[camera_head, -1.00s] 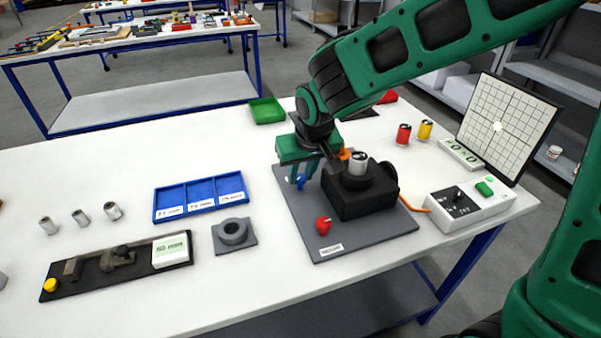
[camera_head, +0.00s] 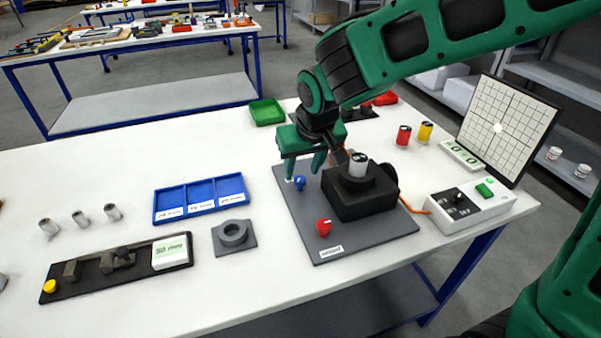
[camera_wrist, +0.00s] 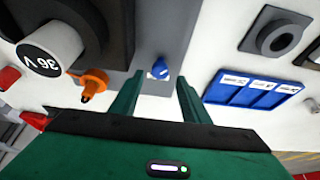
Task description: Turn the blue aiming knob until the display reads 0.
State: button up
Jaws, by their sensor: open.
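The blue aiming knob (camera_head: 300,183) stands on the grey base plate (camera_head: 292,210), left of the black lamp block (camera_head: 352,200). My gripper (camera_head: 305,167) is open and empty, just above and behind the knob. In the wrist view the blue knob (camera_wrist: 159,70) shows beyond the gap between my fingers (camera_wrist: 158,95), apart from both. The display (camera_head: 462,155) is a pale box with greenish windows at the foot of the grid screen (camera_head: 515,115); its digits are too small to read surely. A white light spot (camera_head: 497,128) lies near the crossing lines on the screen.
A red knob (camera_head: 323,227) sits at the plate's front, and an orange knob (camera_wrist: 92,84) is close to my fingers. A metal cylinder marked 36 V (camera_wrist: 48,48) stands in the block. A control box (camera_head: 470,205) is at right; a blue tray (camera_head: 200,196) is at left.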

jog(key=v, duration=0.7)
jog(key=shift+r, duration=0.15)
jog(key=shift+s, duration=0.1)
